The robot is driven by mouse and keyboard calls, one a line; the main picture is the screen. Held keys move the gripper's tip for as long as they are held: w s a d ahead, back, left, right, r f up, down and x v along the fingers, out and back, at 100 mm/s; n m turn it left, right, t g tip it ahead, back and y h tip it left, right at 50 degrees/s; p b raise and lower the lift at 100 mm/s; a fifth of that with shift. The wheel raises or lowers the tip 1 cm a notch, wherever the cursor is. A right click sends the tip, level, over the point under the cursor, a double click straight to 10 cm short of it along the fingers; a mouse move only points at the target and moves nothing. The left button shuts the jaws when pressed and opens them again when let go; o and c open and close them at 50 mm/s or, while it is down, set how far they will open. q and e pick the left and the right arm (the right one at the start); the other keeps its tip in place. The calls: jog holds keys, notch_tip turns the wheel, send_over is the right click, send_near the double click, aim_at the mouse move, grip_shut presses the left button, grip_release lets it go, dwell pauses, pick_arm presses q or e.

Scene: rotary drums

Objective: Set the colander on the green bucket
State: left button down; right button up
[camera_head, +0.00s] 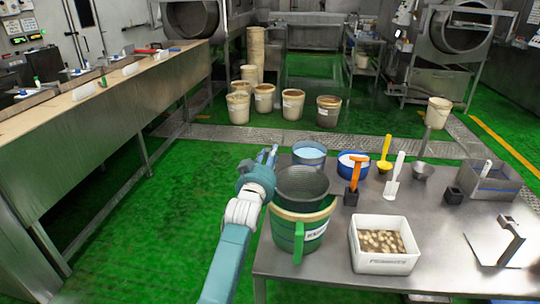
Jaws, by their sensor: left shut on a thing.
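The dark grey colander (302,184) is at the top of the green bucket (283,238), which has a tan rim and a white label and stands at the table's left edge. The colander is roughly upright and overlaps the bucket's opening. I cannot tell whether it rests on the rim or is held just above it. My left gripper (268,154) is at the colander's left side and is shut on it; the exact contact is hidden. My right gripper is not in view.
The metal table (330,270) holds a white box of peanuts (384,245), a blue-lined bucket (309,153), a blue bowl (352,163), an orange-handled tool (356,170), a white scoop (395,180) and a metal tray (490,182). A long bench (110,115) stands left. Green floor between is clear.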

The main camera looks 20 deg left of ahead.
pick_arm(q)
jog(key=shift+f+b, duration=0.65)
jog(key=shift+f, duration=0.4)
jog(key=c, duration=1.4)
grip_release()
jog(key=s+d, duration=0.2)
jog(key=s, duration=0.9)
jog(key=shift+s+d, duration=0.2)
jog(key=shift+s, duration=0.2)
